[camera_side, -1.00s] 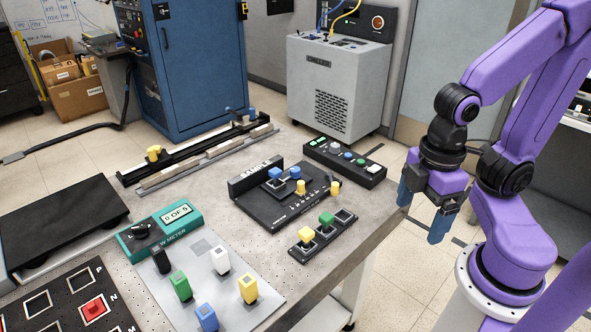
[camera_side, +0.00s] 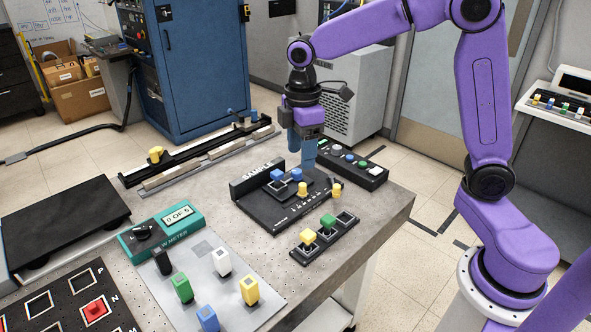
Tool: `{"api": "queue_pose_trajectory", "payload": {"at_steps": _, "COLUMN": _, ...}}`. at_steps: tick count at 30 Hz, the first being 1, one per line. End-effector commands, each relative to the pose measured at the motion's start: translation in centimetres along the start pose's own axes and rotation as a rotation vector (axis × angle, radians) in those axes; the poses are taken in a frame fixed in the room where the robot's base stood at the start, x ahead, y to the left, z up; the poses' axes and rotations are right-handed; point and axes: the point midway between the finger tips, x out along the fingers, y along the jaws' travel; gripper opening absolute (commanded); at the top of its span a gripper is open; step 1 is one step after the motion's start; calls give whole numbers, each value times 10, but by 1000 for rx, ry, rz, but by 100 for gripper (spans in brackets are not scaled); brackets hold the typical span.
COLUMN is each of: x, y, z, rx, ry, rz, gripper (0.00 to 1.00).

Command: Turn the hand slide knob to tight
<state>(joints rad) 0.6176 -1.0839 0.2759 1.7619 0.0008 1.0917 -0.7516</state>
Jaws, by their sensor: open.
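My gripper (camera_side: 302,157) is open and empty, with blue fingers pointing down. It appears in front of the far edge of the table, behind the SAMPLE stage. A long black rail (camera_side: 200,156) lies along the back edge of the table. It carries a yellow knob (camera_side: 156,154) near its left end and a small blue knob (camera_side: 252,114) near its right end. I cannot tell which knob is the hand slide knob; no tight marking is readable.
A black button box (camera_side: 375,172) sits close to my gripper. A black tray (camera_side: 345,224) with yellow and green blocks is in front. A teal meter (camera_side: 178,224) and a grey plate (camera_side: 215,270) with several blocks stand left. A blue cabinet (camera_side: 180,70) stands behind the table.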

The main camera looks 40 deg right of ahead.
Motion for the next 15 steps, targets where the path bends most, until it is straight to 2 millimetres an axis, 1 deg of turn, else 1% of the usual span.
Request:
{"api": "queue_pose_trajectory", "payload": {"at_steps": 1, "x": 3, "y": 23, "z": 0, "rx": 1, "ry": -2, "rz": -1, "gripper": 60}}
{"api": "queue_pose_trajectory", "payload": {"at_steps": 2, "x": 4, "y": 36, "z": 1, "rx": -4, "ry": -3, "rz": -2, "gripper": 60}}
{"api": "queue_pose_trajectory", "payload": {"at_steps": 3, "x": 7, "y": 53, "z": 4, "rx": -13, "ry": -5, "rz": -3, "gripper": 60}}
{"api": "queue_pose_trajectory", "payload": {"at_steps": 5, "x": 11, "y": 78, "z": 9, "rx": -23, "ry": -6, "rz": -4, "gripper": 60}}
{"api": "queue_pose_trajectory", "payload": {"at_steps": 6, "x": 13, "y": 94, "z": 14, "rx": -28, "ry": -7, "rz": -5, "gripper": 60}}
{"api": "queue_pose_trajectory", "payload": {"at_steps": 9, "x": 21, "y": 133, "z": 29, "rx": -47, "ry": -8, "rz": -7, "gripper": 60}}
{"api": "queue_pose_trajectory", "payload": {"at_steps": 12, "x": 28, "y": 165, "z": 46, "rx": -63, "ry": -9, "rz": -7, "gripper": 60}}
{"api": "queue_pose_trajectory", "payload": {"at_steps": 15, "x": 35, "y": 187, "z": 62, "rx": -76, "ry": -9, "rz": -9, "gripper": 60}}
